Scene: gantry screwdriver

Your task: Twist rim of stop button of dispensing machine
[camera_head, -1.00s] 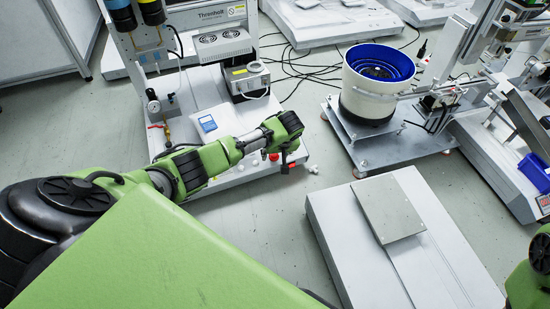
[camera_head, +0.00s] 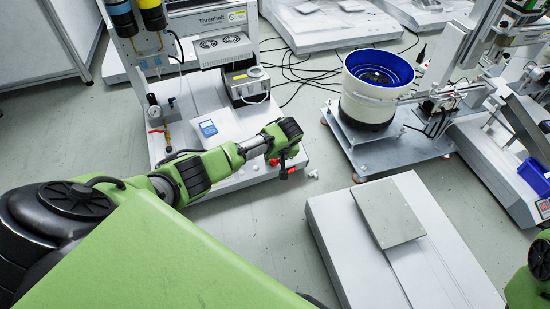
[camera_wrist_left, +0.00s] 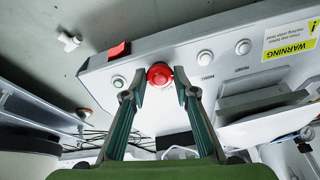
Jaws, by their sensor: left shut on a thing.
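The stop button (camera_wrist_left: 160,75) is a round red knob on the white front panel (camera_wrist_left: 212,43) of the dispensing machine, seen in the left wrist view. My left gripper (camera_wrist_left: 158,82) has one finger on each side of the knob, shut on its rim. In the head view the dispensing machine (camera_head: 228,108) stands at the upper left, and my left gripper (camera_head: 283,166) reaches its front right corner, where small red parts show. The contact is too small to make out there. My right gripper is not in view.
In the wrist view, a red switch (camera_wrist_left: 119,51), a green button (camera_wrist_left: 118,82) and white buttons (camera_wrist_left: 205,58) sit near the knob. In the head view, a blue-lined bowl feeder (camera_head: 376,88) stands right of the machine, and a white platform (camera_head: 350,248) lies in front. Floor shows between them.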

